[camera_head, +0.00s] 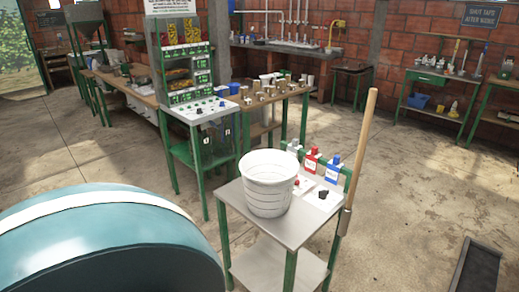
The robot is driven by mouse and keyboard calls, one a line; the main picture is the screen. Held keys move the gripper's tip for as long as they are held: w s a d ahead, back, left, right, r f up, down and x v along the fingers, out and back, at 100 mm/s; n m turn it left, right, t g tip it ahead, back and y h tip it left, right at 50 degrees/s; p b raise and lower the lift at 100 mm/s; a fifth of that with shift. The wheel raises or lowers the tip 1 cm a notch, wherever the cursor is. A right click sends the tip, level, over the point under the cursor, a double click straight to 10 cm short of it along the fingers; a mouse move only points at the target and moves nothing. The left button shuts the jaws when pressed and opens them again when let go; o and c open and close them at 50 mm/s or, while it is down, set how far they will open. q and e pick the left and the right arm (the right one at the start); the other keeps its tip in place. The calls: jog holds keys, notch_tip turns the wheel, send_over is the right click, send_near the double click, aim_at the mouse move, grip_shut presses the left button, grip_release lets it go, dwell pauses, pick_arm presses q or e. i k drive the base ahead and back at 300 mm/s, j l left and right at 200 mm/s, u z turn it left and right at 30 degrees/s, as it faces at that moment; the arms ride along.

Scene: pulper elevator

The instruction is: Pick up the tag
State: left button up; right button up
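A small metal table (266,222) with green legs stands in front of me. At its right back edge, a red tag-like piece (311,160) and a blue one (333,169) stand on a green rail. A small grey piece (294,147) is to their left. A white card with a red spot (304,185) and a pale card with a dark knob-like piece (323,196) lie on the tabletop. I cannot tell which of these is the tag. Neither of my grippers is in view.
A white ribbed bucket (268,184) stands on the small table. A long wooden handle (360,140) rises at its right side. A large teal rounded body (110,255) fills the lower left. A dark floor tray (477,270) lies at right. Open floor (415,190) is right of the table.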

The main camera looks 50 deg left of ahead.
aim_at(293, 148)
jog(key=u, duration=1.65)
jog(key=j+u, duration=0.1)
jog(key=u, duration=0.4)
jog(key=i+u, duration=0.15)
jog(key=u, duration=0.85)
jog(key=i+j+z, duration=0.15)
jog(key=i, duration=1.5)
jog(key=i+z, duration=0.25)
jog(key=i, duration=0.2)
jog(key=i+z, duration=0.25)
jog(key=i, duration=0.25)
jog(key=i+j+z, duration=0.25)
jog(key=i, duration=0.2)
jog(key=i+l+z, duration=0.1)
jog(key=i+z, duration=0.7)
jog(key=i+j+z, duration=0.15)
jog(key=i+z, duration=0.25)
jog(key=k+z, duration=0.1)
jog(key=z, duration=1.65)
